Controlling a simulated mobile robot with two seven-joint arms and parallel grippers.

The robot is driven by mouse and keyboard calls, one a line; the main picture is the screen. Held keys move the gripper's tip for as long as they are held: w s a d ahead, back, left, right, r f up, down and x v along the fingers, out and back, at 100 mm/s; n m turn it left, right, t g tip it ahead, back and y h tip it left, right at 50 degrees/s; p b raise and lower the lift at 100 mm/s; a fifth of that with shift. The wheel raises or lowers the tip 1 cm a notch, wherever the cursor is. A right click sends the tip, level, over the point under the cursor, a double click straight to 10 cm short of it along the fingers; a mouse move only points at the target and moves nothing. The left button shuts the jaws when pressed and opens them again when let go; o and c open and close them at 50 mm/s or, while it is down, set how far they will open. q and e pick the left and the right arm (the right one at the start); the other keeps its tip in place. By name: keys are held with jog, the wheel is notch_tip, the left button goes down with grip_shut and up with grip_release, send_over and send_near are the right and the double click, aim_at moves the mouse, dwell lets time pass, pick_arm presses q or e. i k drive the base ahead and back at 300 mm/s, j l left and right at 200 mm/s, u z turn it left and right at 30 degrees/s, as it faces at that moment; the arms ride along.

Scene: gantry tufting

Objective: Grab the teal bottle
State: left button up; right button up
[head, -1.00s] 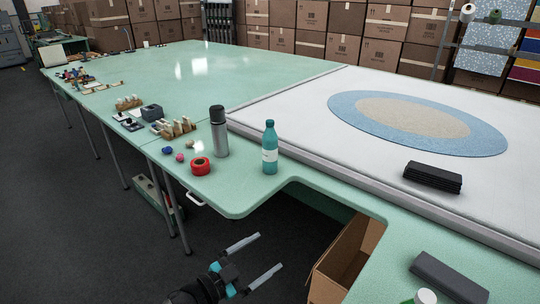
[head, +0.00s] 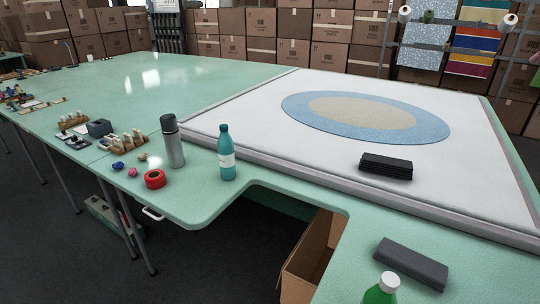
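The teal bottle (head: 227,155) stands upright on the green table (head: 190,204) in the head view, left of centre. It has a teal cap and a pale label band. It stands close to the table's front edge, beside the grey frame edge of the white surface. Neither of my grippers shows in the head view now.
A grey flask (head: 173,143) with a dark cap stands just left of the bottle. A red tape roll (head: 155,179) lies nearby. An open cardboard box (head: 313,257) sits below the table's cutout. A green bottle (head: 381,290) and a dark grey block (head: 411,263) are at lower right.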

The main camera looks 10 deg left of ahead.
aim_at(225, 143)
jog(key=i+j+z, duration=0.1)
jog(key=j+z, duration=0.3)
jog(key=i+j+z, duration=0.1)
jog(key=z, duration=0.3)
jog(key=j+z, duration=0.85)
jog(key=k+l, duration=0.05)
jog(key=l, duration=0.05)
